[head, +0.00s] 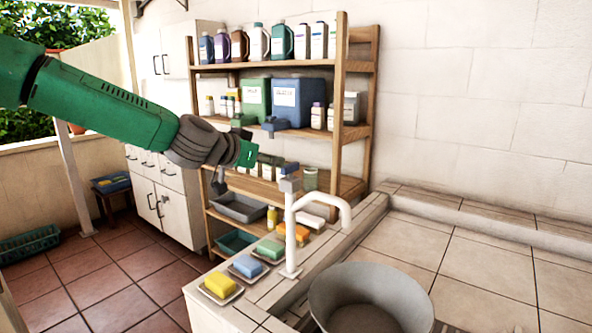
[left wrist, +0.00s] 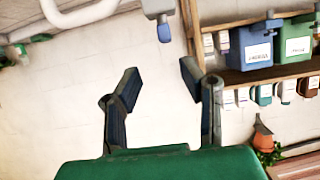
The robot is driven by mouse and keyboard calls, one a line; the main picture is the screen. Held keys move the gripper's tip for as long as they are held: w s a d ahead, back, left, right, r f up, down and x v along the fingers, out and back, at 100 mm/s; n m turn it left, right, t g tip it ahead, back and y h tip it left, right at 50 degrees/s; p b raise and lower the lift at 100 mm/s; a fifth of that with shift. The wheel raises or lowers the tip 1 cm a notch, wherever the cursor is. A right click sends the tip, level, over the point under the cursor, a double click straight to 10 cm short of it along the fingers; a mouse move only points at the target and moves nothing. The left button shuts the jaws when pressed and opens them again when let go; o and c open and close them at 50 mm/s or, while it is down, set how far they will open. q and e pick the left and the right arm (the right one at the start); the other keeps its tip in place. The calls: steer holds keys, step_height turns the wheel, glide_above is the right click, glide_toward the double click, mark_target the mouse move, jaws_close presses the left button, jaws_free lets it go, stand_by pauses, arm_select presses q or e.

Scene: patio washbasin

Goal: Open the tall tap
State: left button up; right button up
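The tall tap (head: 290,232) is a white pipe with a curved spout, standing at the back left of the basin. Its grey head carries a small blue lever (head: 289,168). In the left wrist view the tap's white pipe (left wrist: 80,14) is at the top left and the blue lever (left wrist: 164,32) at the top centre, beyond the fingertips. My left gripper (head: 252,154) is to the left of the tap's head and a little higher in the head view. Its two fingers (left wrist: 160,72) are spread with nothing between them. My right gripper is not in view.
A round grey basin (head: 330,290) stands on the tiled counter (head: 480,255). Yellow, blue, green and orange soaps (head: 221,284) on dishes line the left ledge. A wooden shelf (head: 340,100) with bottles and jugs stands behind the arm. The counter to the right is clear.

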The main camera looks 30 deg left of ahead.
mark_target(289, 164)
arm_select(q)
steer(key=x, duration=0.3)
steer(key=a+x, duration=0.1)
steer(key=x, duration=0.5)
steer(key=shift+w+a+f, duration=0.25)
steer(key=shift+f, duration=0.15)
steer(key=shift+w+d, duration=0.4)
steer(key=shift+d, duration=0.2)
steer(key=shift+a, duration=0.2)
steer(key=c, duration=0.6)
steer(key=shift+a+f, duration=0.1)
steer(key=shift+a, duration=0.15)
jaws_close()
